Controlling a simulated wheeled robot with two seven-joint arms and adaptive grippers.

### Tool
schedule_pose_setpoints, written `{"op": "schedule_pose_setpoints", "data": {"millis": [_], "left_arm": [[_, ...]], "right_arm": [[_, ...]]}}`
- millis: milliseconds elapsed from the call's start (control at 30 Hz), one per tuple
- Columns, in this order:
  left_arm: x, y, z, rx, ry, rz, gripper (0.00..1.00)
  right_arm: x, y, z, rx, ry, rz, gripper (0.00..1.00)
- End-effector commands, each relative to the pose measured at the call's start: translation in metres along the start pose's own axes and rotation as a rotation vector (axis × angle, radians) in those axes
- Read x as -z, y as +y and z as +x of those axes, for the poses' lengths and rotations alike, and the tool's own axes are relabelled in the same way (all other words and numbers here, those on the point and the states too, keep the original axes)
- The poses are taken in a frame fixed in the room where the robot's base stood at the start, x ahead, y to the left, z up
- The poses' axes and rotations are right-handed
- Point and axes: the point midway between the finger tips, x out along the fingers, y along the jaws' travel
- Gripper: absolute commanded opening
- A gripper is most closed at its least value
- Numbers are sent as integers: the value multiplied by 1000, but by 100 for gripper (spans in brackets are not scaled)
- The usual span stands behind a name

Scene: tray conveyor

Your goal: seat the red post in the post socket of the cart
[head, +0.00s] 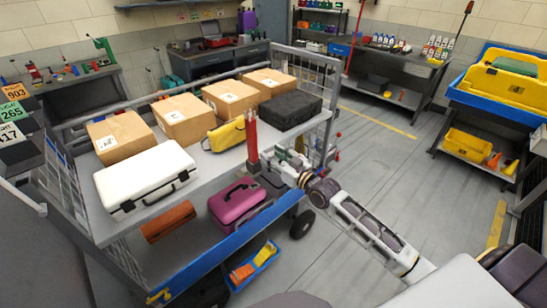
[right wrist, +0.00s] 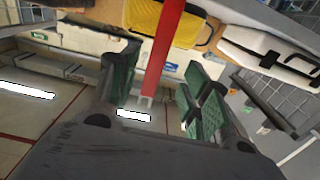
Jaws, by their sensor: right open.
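The red post (head: 252,140) stands upright at the front edge of the cart (head: 218,185), near its right corner. Its lower end meets a dark block, the post socket (head: 254,167); how deep it sits I cannot tell. My right gripper (head: 280,160) is just right of the post, open and empty. In the right wrist view, which looks upside down, the red post (right wrist: 163,50) shows between the spread green pads of my right gripper (right wrist: 158,95), touching neither. Whether it lies within the finger reach or beyond the tips is unclear. My left gripper is not in view.
The cart top holds several cardboard boxes (head: 183,119), a white case (head: 146,176), a yellow bag (head: 226,135) and a black case (head: 290,110). A magenta case (head: 240,202) sits on the lower shelf. The floor (head: 380,155) to the right is clear.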

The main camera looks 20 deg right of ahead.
Motion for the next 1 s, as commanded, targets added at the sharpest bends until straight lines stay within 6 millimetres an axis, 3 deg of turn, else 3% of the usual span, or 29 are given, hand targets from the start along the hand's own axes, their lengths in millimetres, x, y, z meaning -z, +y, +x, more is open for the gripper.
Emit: {"op": "schedule_pose_setpoints", "data": {"millis": [700, 867, 1000], "left_arm": [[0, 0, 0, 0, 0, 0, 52], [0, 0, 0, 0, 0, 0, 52], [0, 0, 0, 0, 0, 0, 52]], "right_arm": [[-5, 2, 0, -4, -7, 1, 47], [-34, 12, 0, -30, -51, 6, 47], [-87, 27, -5, -72, -129, 14, 47]]}}
